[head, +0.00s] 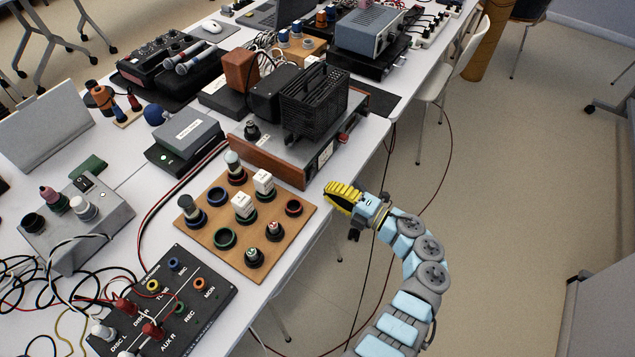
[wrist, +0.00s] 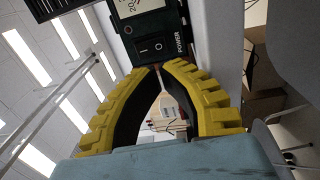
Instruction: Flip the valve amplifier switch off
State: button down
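The valve amplifier (head: 281,147) has a wooden front edge, a metal chassis and black cages on top. It stands at the table's right edge in the head view. My gripper (head: 330,196) is beside its near right corner, with yellow ridged fingers. In the wrist view, a black panel (wrist: 129,28) holds a black rocker switch (wrist: 151,46) marked with a line and a circle, beside the word POWER. My fingertips (wrist: 158,69) nearly meet just below the switch, with nothing seen between them. Whether they touch the panel and which way the rocker is tilted I cannot tell.
A wooden board (head: 207,238) with several knobs and a black connector box (head: 175,325) lie nearer along the table. A grey box (head: 185,133) stands left of the amplifier. Cables hang beside the table's right edge. The floor (head: 510,165) at right is mostly clear.

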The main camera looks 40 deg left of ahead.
jog(key=d, duration=0.8)
jog(key=shift+w+d+f+p, duration=0.2)
jog(key=shift+d+f+p, duration=0.1)
jog(key=shift+d+f, duration=0.15)
